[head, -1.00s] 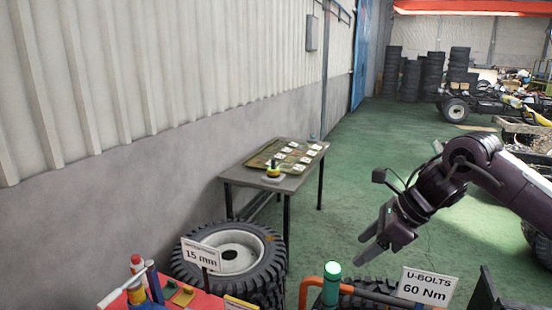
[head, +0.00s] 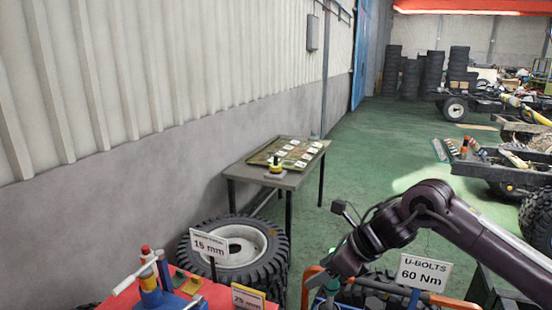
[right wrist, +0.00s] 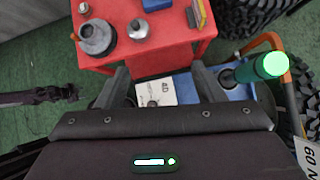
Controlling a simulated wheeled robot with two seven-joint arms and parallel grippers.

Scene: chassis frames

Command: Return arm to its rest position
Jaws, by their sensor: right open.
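My right arm comes in from the right in the head view. Its gripper (head: 328,283) points down and to the left, low in the picture, in front of the orange-handled rack (head: 311,272). In the right wrist view the two fingers of the right gripper (right wrist: 160,80) stand wide apart with nothing held between them. A white card marked 40 (right wrist: 155,92) shows below, between the fingers. My left gripper does not show in the head view.
A red table (head: 224,297) with tools is at the lower left. A green-topped cylinder (right wrist: 270,65) stands close beside the right gripper. The U-BOLTS 60 Nm sign (head: 423,273) is below my forearm. Tyres (head: 235,262) and a grey table (head: 285,180) lie beyond.

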